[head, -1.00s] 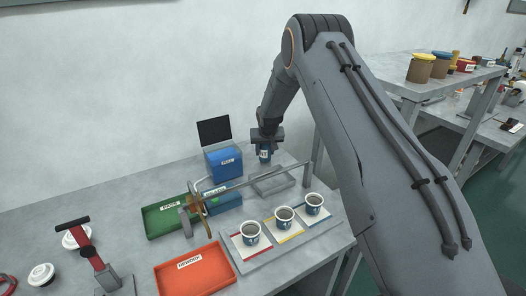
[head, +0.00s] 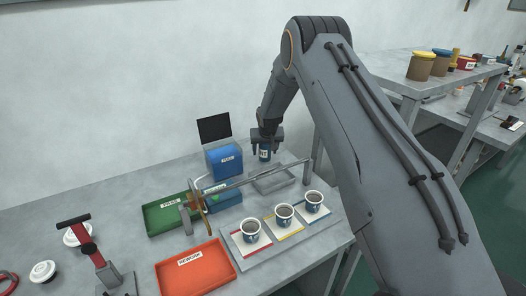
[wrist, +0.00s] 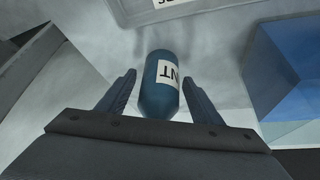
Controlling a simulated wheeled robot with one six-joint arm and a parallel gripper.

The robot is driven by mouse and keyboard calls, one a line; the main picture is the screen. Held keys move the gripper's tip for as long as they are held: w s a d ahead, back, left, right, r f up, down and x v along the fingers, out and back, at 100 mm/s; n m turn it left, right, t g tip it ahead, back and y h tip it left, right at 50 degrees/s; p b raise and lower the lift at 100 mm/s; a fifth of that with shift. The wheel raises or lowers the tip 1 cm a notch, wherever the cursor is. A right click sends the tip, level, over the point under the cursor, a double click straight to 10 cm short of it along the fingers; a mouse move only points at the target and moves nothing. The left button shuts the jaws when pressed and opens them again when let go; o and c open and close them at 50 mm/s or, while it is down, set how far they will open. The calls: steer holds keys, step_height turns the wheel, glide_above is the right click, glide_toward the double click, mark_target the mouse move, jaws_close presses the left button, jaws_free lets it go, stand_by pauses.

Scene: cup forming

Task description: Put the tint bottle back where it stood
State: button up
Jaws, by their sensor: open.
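The tint bottle (wrist: 160,85) is blue with a white label reading "NT" in the wrist view. It stands between the two open fingers of my gripper (wrist: 162,98), with a visible gap on each side. In the head view the bottle (head: 264,155) shows just below my gripper (head: 265,143), at the back of the bench beside the blue box. Its base is hard to make out there, but it appears to be on or very near the bench surface.
A blue box (head: 225,160) is close left of the bottle. A grey tray (head: 275,181) lies in front of it, with a metal bar (head: 262,179) near it. Three cups (head: 284,213) stand on a board. Green (head: 170,216) and red (head: 196,272) trays are further left.

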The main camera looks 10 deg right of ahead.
steer(key=b+v, duration=0.3)
steer(key=v, duration=0.8)
steer(key=s+r+g, duration=0.2)
steer(key=s, duration=1.9)
steer(key=s+d+r+g, duration=0.1)
steer(key=s+r+g, duration=0.1)
steer(key=s, duration=1.9)
steer(key=shift+s+d+n, duration=0.25)
steer(key=shift+s+n, duration=0.1)
steer(key=shift+n, duration=0.05)
steer(key=shift+w+r, duration=0.15)
steer(key=shift+w, duration=0.05)
